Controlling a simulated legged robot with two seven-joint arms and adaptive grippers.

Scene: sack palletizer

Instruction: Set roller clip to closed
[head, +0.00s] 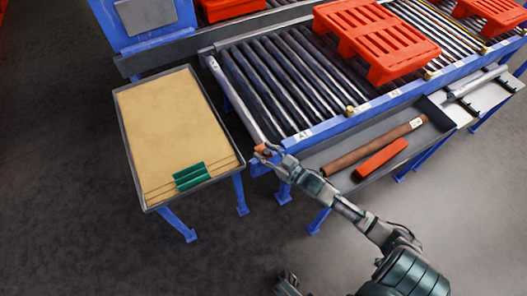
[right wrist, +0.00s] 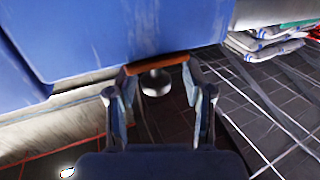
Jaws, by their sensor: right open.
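The roller clip, a small orange-brown piece (head: 262,149), sits at the near left corner of the roller conveyor's blue frame. My right gripper (head: 266,154) is at this corner, and its fingers are too small here to make out. In the right wrist view the clip shows as an orange-brown bar (right wrist: 157,64) below a blue panel, with a round silver knob (right wrist: 155,83) under it. The open fingers of my right gripper (right wrist: 160,92) stand on either side of bar and knob. I cannot tell whether they touch the bar. A dark claw-like part, perhaps my left gripper, is cut off at the bottom edge.
The roller conveyor (head: 262,88) carries a red pallet (head: 375,38). A tan-topped table (head: 175,115) with green pieces (head: 189,176) stands left. A grey shelf (head: 322,157) holds a brown roller (head: 372,148) and a red block (head: 380,159). The dark floor between table and shelf is open.

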